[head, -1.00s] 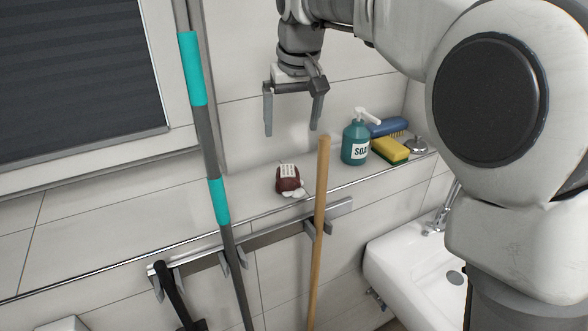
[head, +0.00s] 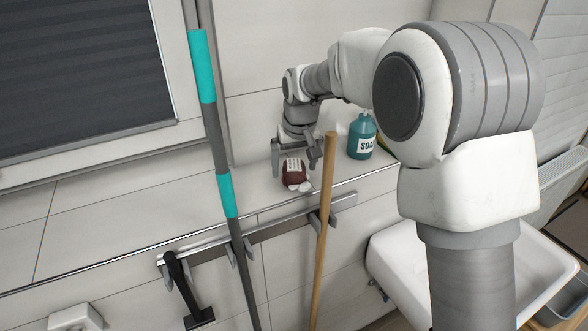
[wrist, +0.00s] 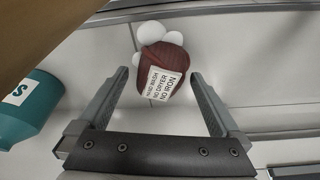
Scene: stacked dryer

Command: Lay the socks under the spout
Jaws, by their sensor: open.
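The socks (head: 294,173) are a dark red rolled bundle with white ends, lying on the ledge. In the wrist view the socks (wrist: 154,57) show a white care label reading hand wash, no dryer, no iron. My gripper (head: 296,158) is open just above them. In the wrist view its fingers stand left and right of the bundle, with gaps on both sides; I cannot tell how far the tips reach around it. The white sink (head: 392,262) is at lower right, partly behind my arm. The spout is hidden behind my arm.
A teal soap bottle (head: 361,138) stands right of the socks. A wooden pole (head: 323,230) rises in front of the ledge, close to my gripper. A grey and teal pole (head: 215,140) stands left. Both are at a wall rack (head: 275,232). The ledge left of the socks is clear.

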